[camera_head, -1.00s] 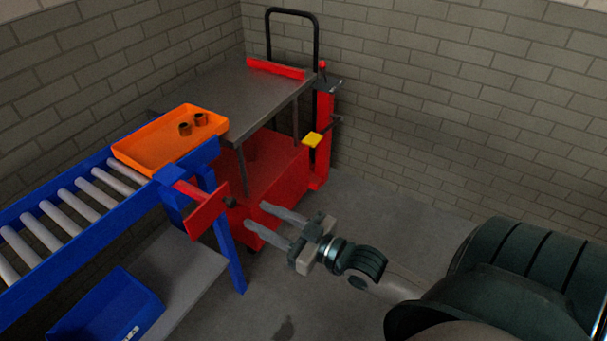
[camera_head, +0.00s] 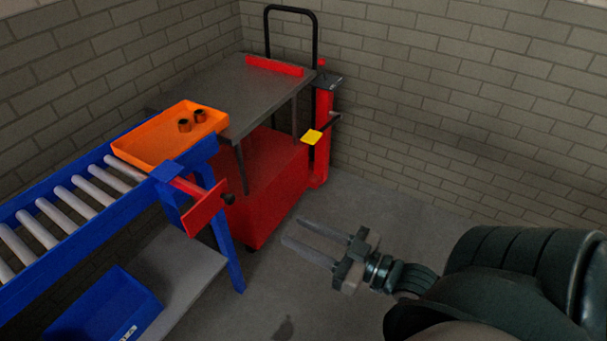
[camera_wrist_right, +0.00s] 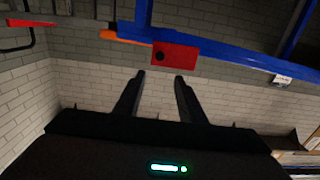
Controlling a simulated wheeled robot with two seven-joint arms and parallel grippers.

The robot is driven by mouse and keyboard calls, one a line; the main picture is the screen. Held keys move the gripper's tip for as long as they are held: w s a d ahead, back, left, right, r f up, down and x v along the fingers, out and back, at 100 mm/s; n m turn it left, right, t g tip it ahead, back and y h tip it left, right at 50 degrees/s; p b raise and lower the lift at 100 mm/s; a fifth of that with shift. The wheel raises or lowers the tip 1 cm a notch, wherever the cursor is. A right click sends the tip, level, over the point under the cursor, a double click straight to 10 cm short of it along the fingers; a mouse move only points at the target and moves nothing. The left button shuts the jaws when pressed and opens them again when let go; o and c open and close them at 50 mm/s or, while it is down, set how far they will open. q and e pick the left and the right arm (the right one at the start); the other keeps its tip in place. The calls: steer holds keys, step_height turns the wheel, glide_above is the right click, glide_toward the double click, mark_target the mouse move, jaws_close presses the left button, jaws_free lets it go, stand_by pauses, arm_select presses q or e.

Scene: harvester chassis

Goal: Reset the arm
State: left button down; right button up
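My right gripper (camera_head: 304,240) is in the head view, low and right of centre, with its two fingers apart and nothing between them. It is over bare floor, to the right of the blue roller conveyor (camera_head: 228,262) and apart from it. In the right wrist view the gripper (camera_wrist_right: 160,78) also shows two spread, empty fingers. A red plate (camera_head: 204,208) on the conveyor's end stands left of the gripper; it also shows in the wrist view (camera_wrist_right: 176,57). My left gripper is in neither view.
An orange tray (camera_head: 150,157) with two small dark cylindrical parts (camera_head: 184,125) sits on the conveyor's end. A red cart with a grey top (camera_head: 235,88) stands behind. A blue bin (camera_head: 105,305) is at lower left. The floor near the gripper is clear; brick walls enclose the corner.

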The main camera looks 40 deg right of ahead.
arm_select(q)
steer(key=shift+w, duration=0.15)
arm_select(e)
step_height(320, 180, down, 31)
steer(key=s+d+m+g+h+p, duration=0.1)
steer(key=d+m+g+h+p, duration=0.1)
steer(key=g+h, duration=0.3)
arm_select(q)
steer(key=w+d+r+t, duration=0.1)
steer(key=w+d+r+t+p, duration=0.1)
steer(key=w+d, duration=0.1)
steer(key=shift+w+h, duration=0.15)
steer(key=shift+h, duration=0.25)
arm_select(e)
steer(key=s+a+f+g, duration=0.3)
steer(key=s+a+f, duration=0.2)
steer(key=f, duration=0.5)
steer(key=s+a+f+g, duration=0.3)
steer(key=s+a+f, duration=0.2)
steer(key=f, duration=0.5)
steer(key=shift+s+a+f+g, duration=0.3)
steer(key=shift+s+a, duration=0.1)
steer(key=shift+a, duration=0.55)
